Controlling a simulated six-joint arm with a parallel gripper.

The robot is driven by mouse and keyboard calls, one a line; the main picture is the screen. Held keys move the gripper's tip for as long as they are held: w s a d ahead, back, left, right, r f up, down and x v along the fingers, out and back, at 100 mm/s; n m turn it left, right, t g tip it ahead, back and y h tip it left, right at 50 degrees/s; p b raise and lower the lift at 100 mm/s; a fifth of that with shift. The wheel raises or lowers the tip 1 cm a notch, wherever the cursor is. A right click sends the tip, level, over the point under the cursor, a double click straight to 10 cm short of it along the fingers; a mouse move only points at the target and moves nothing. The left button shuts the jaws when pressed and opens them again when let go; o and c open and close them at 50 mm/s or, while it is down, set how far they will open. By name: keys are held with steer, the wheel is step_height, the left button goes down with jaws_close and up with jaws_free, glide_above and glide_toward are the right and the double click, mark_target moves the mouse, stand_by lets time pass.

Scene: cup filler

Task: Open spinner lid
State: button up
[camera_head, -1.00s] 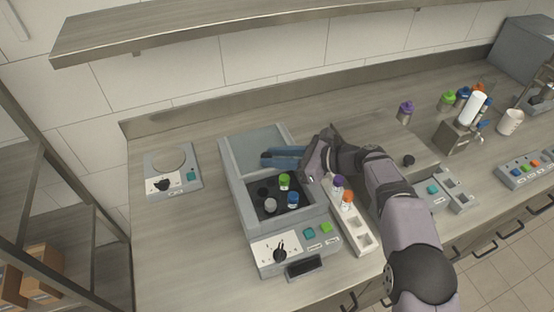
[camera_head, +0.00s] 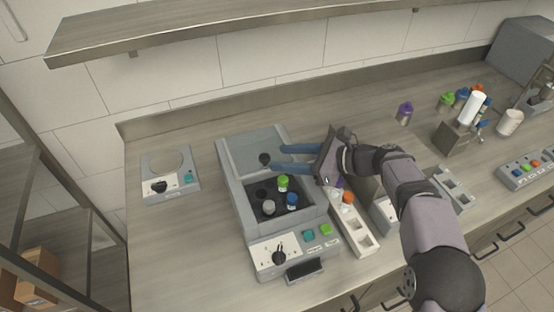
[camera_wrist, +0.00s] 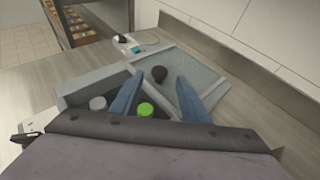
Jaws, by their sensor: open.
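The spinner (camera_head: 236,205) is a grey box on the counter. Its front well is uncovered and shows a green-capped vial (camera_head: 283,184), a blue-capped vial (camera_head: 292,201) and a grey-capped vial (camera_head: 268,207). The pale lid panel (camera_head: 245,148) lies over the rear part, with a black knob (camera_head: 265,158) on it. My gripper (camera_head: 279,158) is open, its two blue fingers pointing left, just right of the knob. In the wrist view, the knob (camera_wrist: 159,75) stands beyond and between the spread fingers, apart from both. The green cap (camera_wrist: 146,109) shows between them nearer the palm.
A white rack (camera_head: 352,232) with capped vials stands right of the spinner, partly under my arm. A small device with a round plate (camera_head: 170,180) stands to the left. A shelf (camera_head: 260,25) hangs above. Bare counter lies left of the spinner.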

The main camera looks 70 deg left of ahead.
steer(key=shift+b+v, duration=0.4)
steer(key=shift+v, duration=1.4)
steer(key=w+d+f+n+t+h, duration=0.1)
steer(key=w+d+f+t+h, duration=0.15)
steer(key=w+d, duration=0.85)
steer(key=w+d+f+n+t+h, duration=0.1)
steer(key=w+d+f+n+t, duration=0.2)
steer(key=w+d, duration=0.8)
steer(key=s+d+f+n+t+h, duration=0.1)
steer(key=s+d+t, duration=0.1)
steer(key=d, duration=1.1)
steer(key=s+d+f+t+h, duration=0.1)
steer(key=s+d+h, duration=0.1)
steer(key=d, duration=1.2)
steer(key=s+d+f+n+h, duration=0.1)
steer(key=s+d+n, duration=0.1)
steer(key=s+d, duration=0.2)
steer(key=s+d+f+n+h, duration=0.2)
steer(key=s+d, duration=0.2)
steer(key=d, duration=0.7)
steer(key=shift+s+t, duration=0.4)
steer(key=shift+t, duration=0.05)
